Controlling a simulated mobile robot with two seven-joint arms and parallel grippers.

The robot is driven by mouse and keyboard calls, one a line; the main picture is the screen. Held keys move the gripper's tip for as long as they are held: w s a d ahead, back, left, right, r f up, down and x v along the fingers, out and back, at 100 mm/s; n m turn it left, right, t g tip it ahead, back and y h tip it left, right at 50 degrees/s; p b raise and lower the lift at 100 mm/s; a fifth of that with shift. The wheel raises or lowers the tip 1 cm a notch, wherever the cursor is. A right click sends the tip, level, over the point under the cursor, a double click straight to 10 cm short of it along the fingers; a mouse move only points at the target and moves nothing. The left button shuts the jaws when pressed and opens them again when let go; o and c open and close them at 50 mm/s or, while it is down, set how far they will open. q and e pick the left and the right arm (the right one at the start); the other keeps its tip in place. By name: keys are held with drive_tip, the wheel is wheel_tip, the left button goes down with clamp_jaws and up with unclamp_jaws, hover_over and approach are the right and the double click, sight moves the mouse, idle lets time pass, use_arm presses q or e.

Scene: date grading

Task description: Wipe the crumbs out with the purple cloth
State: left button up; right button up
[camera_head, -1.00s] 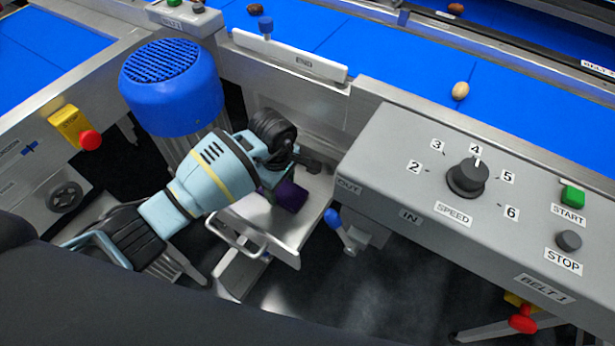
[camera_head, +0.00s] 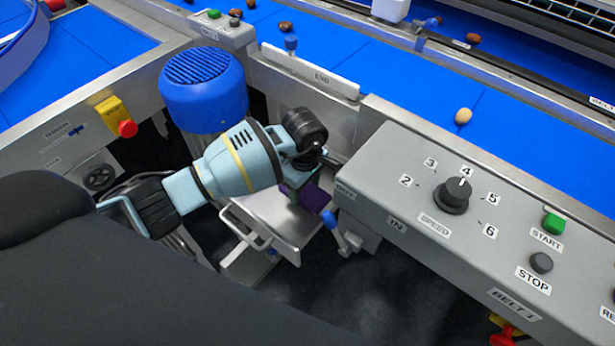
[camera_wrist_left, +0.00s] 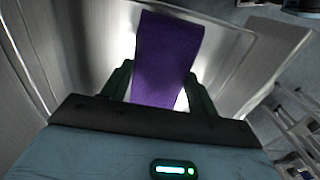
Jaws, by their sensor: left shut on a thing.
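The purple cloth (camera_head: 313,198) is held by my left gripper (camera_head: 298,190), which is shut on it. In the left wrist view the cloth (camera_wrist_left: 168,55) hangs out between the two fingers of my left gripper (camera_wrist_left: 160,88). The cloth is over the open metal tray (camera_head: 278,228), at its right side near the control box; I cannot tell whether it touches the tray floor. The tray's bright floor and side walls (camera_wrist_left: 252,55) show around the cloth in the wrist view. No crumbs can be made out. My right gripper is not in view.
The grey control box (camera_head: 400,200) with its speed knob (camera_head: 453,195) stands right of the tray. A blue-handled lever (camera_head: 332,222) is close to the tray's right side. A blue motor (camera_head: 204,90) stands behind my left arm. Dates lie on the blue belt (camera_head: 400,85).

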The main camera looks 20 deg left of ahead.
use_arm(q)
wheel_tip(320, 180, up, 3)
drive_tip(key=shift+a+f+p, duration=0.1)
drive_tip(key=shift+p, duration=0.55)
drive_tip(key=shift+r, duration=0.2)
